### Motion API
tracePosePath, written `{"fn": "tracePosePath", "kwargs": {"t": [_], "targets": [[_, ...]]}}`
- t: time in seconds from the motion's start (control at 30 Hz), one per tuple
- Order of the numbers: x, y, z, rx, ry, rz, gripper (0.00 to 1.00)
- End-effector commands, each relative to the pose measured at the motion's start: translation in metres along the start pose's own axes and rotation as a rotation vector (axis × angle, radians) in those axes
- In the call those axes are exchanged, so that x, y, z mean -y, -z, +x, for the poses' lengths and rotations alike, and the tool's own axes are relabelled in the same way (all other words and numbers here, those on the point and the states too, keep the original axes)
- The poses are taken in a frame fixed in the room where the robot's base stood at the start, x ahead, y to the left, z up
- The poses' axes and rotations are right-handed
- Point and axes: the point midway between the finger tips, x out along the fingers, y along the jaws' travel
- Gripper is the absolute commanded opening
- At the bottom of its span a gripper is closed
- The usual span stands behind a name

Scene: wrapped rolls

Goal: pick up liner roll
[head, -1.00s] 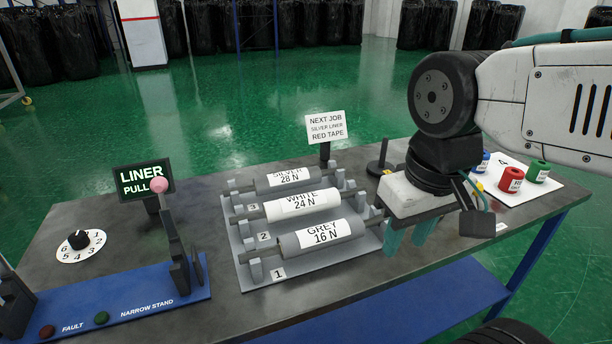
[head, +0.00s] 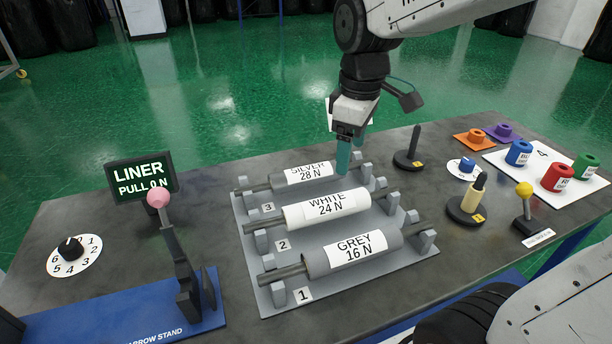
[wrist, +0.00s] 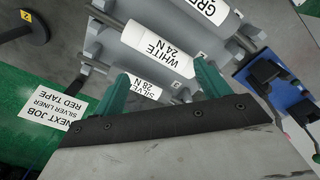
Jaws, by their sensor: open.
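Three liner rolls lie on the grey rack (head: 250,285). The silver roll (head: 280,182), labelled 28 N, is at the back in slot 3. The white roll (head: 296,216), labelled 24 N, is in the middle, and the grey roll (head: 318,264), labelled 16 N, is in front. My gripper (head: 350,165) points down with teal fingers over the right end of the silver roll. In the wrist view the open fingers (wrist: 160,88) lie to either side of the silver roll's label (wrist: 146,92). Whether they touch it I cannot tell. The white roll (wrist: 158,55) lies beyond them.
A sign (wrist: 62,115) reads "NEXT JOB SILVER LINER RED TAPE". The blue narrow stand (head: 130,315) with a pink-knobbed lever (head: 160,197) is at left. Black posts (head: 411,155) and colored tape rolls (head: 556,176) on a white mat stand at right.

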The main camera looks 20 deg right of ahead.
Motion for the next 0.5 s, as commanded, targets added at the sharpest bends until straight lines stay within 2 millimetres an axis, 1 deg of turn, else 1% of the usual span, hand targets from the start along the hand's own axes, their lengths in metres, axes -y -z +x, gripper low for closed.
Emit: {"fn": "tracePosePath", "kwargs": {"t": [0.03, 0.1, 0.17, 0.2, 0.3, 0.4, 0.5], "targets": [[-0.014, 0.018, 0.011, 0.011, 0.011, -0.091, 0.75], [-0.032, 0.040, 0.025, 0.016, 0.019, -0.226, 0.75], [-0.045, 0.059, 0.039, 0.020, 0.027, -0.338, 0.75], [-0.054, 0.070, 0.048, 0.021, 0.031, -0.410, 0.75], [-0.071, 0.095, 0.071, 0.023, 0.041, -0.565, 0.75], [-0.083, 0.112, 0.091, 0.025, 0.050, -0.682, 0.75], [-0.089, 0.123, 0.103, 0.024, 0.054, -0.758, 0.75]]}}
